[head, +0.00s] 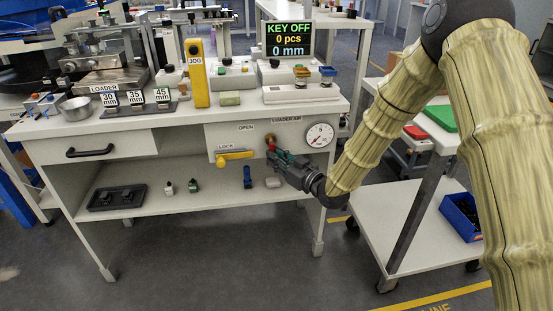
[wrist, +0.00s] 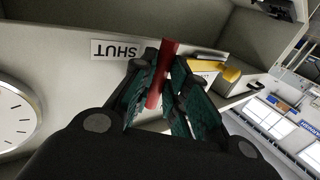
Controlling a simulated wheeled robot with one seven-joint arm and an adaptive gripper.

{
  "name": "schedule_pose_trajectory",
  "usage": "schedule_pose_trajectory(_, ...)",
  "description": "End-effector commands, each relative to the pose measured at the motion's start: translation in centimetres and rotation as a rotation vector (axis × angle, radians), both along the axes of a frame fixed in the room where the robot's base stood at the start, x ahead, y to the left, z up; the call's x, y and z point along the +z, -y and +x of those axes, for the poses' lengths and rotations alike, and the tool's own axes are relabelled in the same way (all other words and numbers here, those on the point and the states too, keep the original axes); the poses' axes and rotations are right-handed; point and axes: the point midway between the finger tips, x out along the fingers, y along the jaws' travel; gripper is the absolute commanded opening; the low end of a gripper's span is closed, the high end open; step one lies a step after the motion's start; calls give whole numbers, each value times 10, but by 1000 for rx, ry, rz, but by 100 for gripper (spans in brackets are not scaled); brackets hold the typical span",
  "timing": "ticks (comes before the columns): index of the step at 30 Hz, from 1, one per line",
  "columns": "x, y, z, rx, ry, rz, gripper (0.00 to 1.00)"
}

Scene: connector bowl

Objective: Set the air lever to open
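The air lever is a red handle (wrist: 168,58) on the front panel, below the LOADER AIR label (head: 286,119). A SHUT label (wrist: 117,50) is beside it in the wrist view, upside down. In the head view only a small red part of the lever (head: 270,139) shows; my gripper hides most of it. My gripper (head: 274,152) reaches the panel from the lower right. In the wrist view its two dark green fingers (wrist: 166,65) are drawn in on both sides of the red handle, apparently shut on it.
A round gauge (head: 319,135) is to the right. The lower shelf (head: 220,196) holds several small parts and a black tray (head: 118,197).

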Motion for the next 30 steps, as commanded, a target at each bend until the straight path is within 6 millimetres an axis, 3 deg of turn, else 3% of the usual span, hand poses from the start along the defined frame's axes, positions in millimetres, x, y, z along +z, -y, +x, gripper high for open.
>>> schedule_pose_trajectory(14, -2, -3, 0, -1, -13, 80, 0)
schedule_pose_trajectory(30, -2, -24, -4, -1, -79, 529, 0)
